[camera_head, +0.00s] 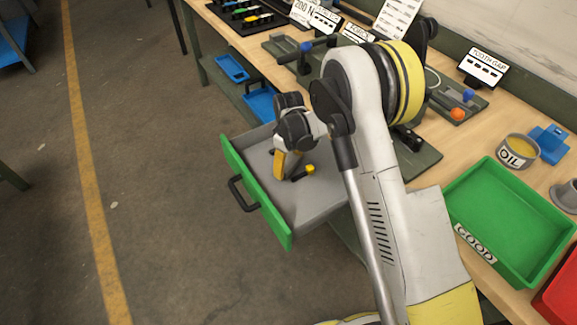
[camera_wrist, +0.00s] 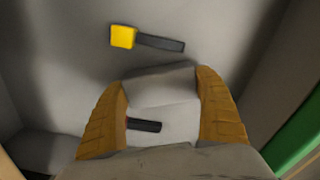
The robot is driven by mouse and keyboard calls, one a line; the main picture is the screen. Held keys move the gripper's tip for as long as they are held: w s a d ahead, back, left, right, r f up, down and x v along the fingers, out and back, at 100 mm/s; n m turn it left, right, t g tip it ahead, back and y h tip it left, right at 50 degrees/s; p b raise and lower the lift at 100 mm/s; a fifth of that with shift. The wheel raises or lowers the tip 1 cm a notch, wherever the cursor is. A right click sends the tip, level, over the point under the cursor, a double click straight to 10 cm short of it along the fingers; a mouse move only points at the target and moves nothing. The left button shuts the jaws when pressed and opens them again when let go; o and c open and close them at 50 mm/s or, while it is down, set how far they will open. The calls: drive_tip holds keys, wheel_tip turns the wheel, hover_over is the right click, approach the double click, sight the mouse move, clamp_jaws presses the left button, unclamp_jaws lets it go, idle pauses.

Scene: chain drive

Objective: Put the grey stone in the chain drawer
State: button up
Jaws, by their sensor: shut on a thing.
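The open drawer (camera_head: 232,165) has a green front with a black handle and a grey inside. My gripper (camera_head: 281,172) reaches down into it, with its fingers near or inside the drawer. In the wrist view my gripper (camera_wrist: 163,95) is shut on a pale grey block, the grey stone (camera_wrist: 160,88), held between the orange fingers. I cannot tell whether the stone touches the drawer floor. In the head view the stone is not clearly visible behind the fingers.
A yellow-ended dark piece (camera_wrist: 124,37) lies in the drawer beside the stone. A second dark bar (camera_wrist: 144,125) shows between the fingers. On the bench are a green GOOD tray (camera_head: 500,215), an oil can (camera_head: 518,150) and fixtures. Clear floor lies left of the drawer.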

sight(289, 162)
drive_tip(key=o, duration=0.9)
drive_tip(key=shift+f, duration=0.15)
drive_tip(key=o, duration=0.4)
drive_tip(key=shift+o, duration=0.2)
wheel_tip(289, 162, up, 13)
drive_tip(key=p, duration=0.4)
drive_tip(key=shift+f, duration=0.15)
